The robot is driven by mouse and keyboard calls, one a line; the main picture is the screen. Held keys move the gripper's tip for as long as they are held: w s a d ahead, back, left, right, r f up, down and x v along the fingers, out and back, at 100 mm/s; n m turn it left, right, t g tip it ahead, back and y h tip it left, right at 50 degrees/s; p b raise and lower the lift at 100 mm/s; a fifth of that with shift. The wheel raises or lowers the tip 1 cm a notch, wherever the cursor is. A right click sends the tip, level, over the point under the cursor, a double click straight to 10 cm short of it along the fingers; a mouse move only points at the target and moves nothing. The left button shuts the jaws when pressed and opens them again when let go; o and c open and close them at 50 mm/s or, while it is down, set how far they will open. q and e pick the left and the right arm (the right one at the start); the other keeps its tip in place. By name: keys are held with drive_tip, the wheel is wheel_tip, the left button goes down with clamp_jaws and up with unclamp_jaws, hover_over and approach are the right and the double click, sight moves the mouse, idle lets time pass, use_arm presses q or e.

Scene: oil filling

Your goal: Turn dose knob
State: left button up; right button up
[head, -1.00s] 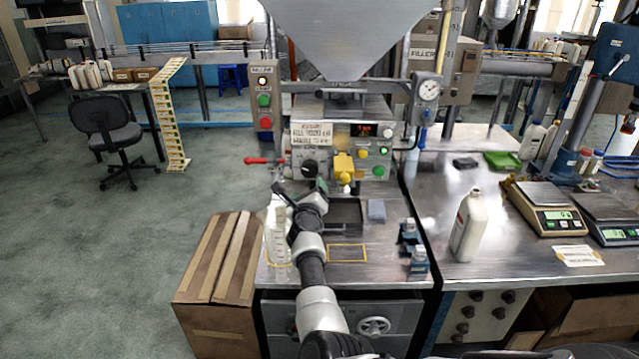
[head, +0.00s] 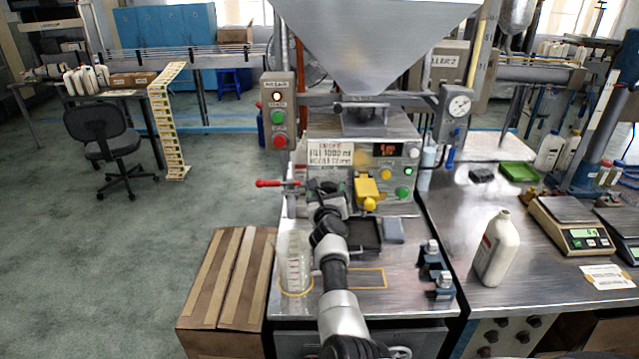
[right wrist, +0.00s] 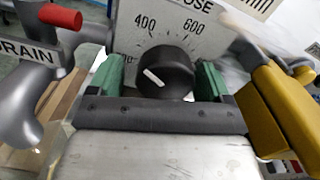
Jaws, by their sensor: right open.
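The dose knob (right wrist: 166,72) is round and black, with a white pointer line aimed up and left. It sits under a printed dose scale (right wrist: 170,28) showing 400 and 600. My right gripper (right wrist: 158,78) has its green-padded fingers on either side of the knob, apart, with visible gaps to it. In the head view my right gripper (head: 328,198) is at the front of the filler panel (head: 385,160) and hides the knob there. My left gripper is not in view.
A yellow nozzle part (head: 367,190) is close on the right of my gripper. A red-tipped drain lever (head: 275,183) is on its left. A clear measuring beaker (head: 294,262) stands on the bench below. A white bottle (head: 497,250) stands on the right table.

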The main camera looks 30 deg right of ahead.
drive_tip(key=shift+w+d, duration=0.15)
drive_tip(key=shift+r, duration=0.15)
drive_tip(key=shift+s+r, duration=0.1)
drive_tip(key=shift+s, duration=0.25)
drive_tip(key=c, duration=0.3)
drive_tip(key=shift+c, duration=3.1)
drive_tip(key=shift+n, duration=0.3)
drive_tip(key=shift+r+n+p, duration=0.1)
drive_tip(key=shift+n+p, duration=0.25)
drive_tip(key=shift+n, duration=0.95)
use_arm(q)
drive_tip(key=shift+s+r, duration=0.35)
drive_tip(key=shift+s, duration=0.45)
use_arm(e)
drive_tip(key=o, duration=0.9)
drive_tip(key=shift+w, duration=0.1)
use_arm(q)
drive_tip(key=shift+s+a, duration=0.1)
use_arm(e)
drive_tip(key=shift+f, duration=0.2)
